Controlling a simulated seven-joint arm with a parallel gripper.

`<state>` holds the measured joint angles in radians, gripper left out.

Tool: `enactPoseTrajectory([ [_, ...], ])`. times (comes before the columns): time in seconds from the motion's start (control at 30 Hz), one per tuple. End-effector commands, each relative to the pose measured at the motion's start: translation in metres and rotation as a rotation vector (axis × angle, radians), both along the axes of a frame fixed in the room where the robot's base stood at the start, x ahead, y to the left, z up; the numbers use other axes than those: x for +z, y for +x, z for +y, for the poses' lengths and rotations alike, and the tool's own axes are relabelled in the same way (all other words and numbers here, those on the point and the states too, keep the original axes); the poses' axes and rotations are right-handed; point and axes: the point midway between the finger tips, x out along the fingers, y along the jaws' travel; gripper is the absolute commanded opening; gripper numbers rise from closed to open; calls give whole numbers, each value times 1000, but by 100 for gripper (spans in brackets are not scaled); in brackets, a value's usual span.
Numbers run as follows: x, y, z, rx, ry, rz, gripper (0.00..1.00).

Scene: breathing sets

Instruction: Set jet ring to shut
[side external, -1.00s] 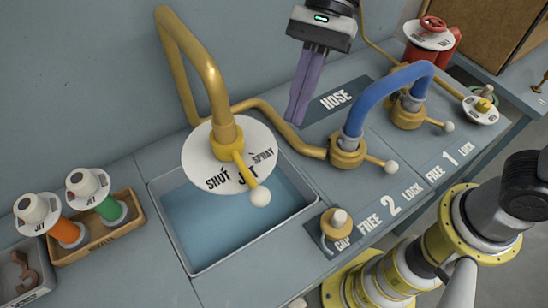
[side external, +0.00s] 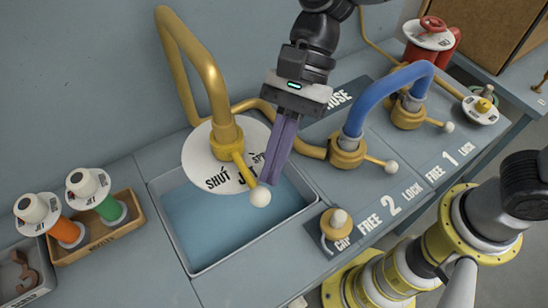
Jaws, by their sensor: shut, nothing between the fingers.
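The jet ring is a white disc (side external: 200,160) around the foot of the brass spout, above the blue basin. It carries the words SHUT, JET and SPRAY. A brass lever (side external: 243,172) with a white ball end (side external: 260,196) points down and right over the disc, at the JET mark. My gripper (side external: 268,182) has purple fingers, shut and empty, pointing down. Its tips are close to the right side of the lever near the ball; I cannot tell whether they touch. The fingers cover part of SPRAY.
A blue hose (side external: 388,88) arches between two brass fittings with levers on the right. A cap (side external: 337,222) stands on the front panel. A wooden tray (side external: 133,222) with orange and green nozzles stands left of the basin (side external: 205,262).

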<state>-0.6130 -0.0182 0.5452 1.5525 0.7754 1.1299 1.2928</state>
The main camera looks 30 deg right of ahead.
Motion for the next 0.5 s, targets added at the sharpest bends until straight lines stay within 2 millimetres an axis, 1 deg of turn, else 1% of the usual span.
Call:
enactPoseTrajectory([
  [0.5, 0, -2, 7, -79, 1, 1, 0],
])
